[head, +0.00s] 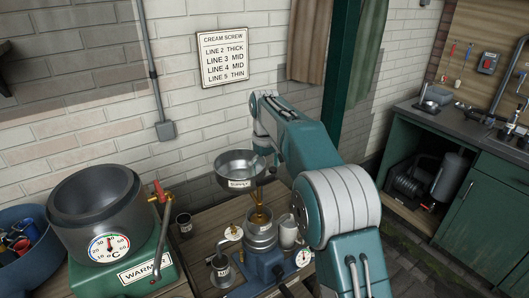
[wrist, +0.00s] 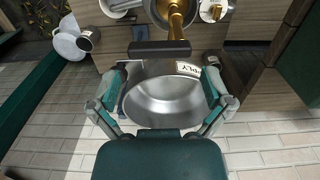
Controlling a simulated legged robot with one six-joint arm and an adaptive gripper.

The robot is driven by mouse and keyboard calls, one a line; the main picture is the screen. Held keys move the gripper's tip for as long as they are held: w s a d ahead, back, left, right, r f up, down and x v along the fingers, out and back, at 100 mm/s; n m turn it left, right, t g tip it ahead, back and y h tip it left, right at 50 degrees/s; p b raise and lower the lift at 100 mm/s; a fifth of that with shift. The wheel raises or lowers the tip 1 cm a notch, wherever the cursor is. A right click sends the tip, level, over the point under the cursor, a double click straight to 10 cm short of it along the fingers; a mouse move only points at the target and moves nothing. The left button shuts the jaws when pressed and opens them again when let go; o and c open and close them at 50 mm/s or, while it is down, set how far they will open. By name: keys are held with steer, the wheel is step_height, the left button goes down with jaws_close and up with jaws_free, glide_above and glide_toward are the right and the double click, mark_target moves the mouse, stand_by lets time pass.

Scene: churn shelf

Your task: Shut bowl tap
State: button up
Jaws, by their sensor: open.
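The steel supply bowl (head: 238,171) with a white label stands above the separator in the head view. It fills the middle of the wrist view (wrist: 165,103). A brass tap (head: 259,216) is below the bowl; in the wrist view its brass body (wrist: 176,20) is at the top. A dark bar (wrist: 160,47), seemingly its handle, lies crosswise at the bowl's edge. Whether liquid runs is unclear. My gripper (wrist: 164,78) is open, its fingers to either side of the bowl in the picture, with nothing visibly held. Contact cannot be told. My arm hides part of the head view.
The blue separator (head: 264,262) stands below the bowl. A white mug (head: 288,233) and dark cup (head: 185,223) stand nearby. The warmer's vat (head: 95,196) with a red-handled tap (head: 159,194) is left. A wall sign (head: 222,57) hangs behind.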

step_height(320, 180, up, 9)
steer(key=shift+f, duration=0.15)
stand_by(0.4)
steer(key=s+d+r+m+t, duration=0.2)
steer(key=s+d+r, duration=0.3)
steer(key=s, duration=0.4)
steer(key=s+d+r+m+t, duration=0.1)
steer(key=s+d+r+m, duration=0.1)
steer(key=s+d, duration=0.55)
steer(key=s+d+f+m+t, duration=0.1)
steer(key=s+f, duration=0.4)
steer(key=s, duration=0.5)
steer(key=s+d+f+m+t, duration=0.1)
steer(key=s+d+f+m, duration=0.1)
steer(key=s+f, duration=0.4)
steer(key=s, duration=0.5)
steer(key=shift+d+f+t, duration=0.15)
steer(key=shift+d+t, duration=0.15)
steer(key=shift+d, duration=0.1)
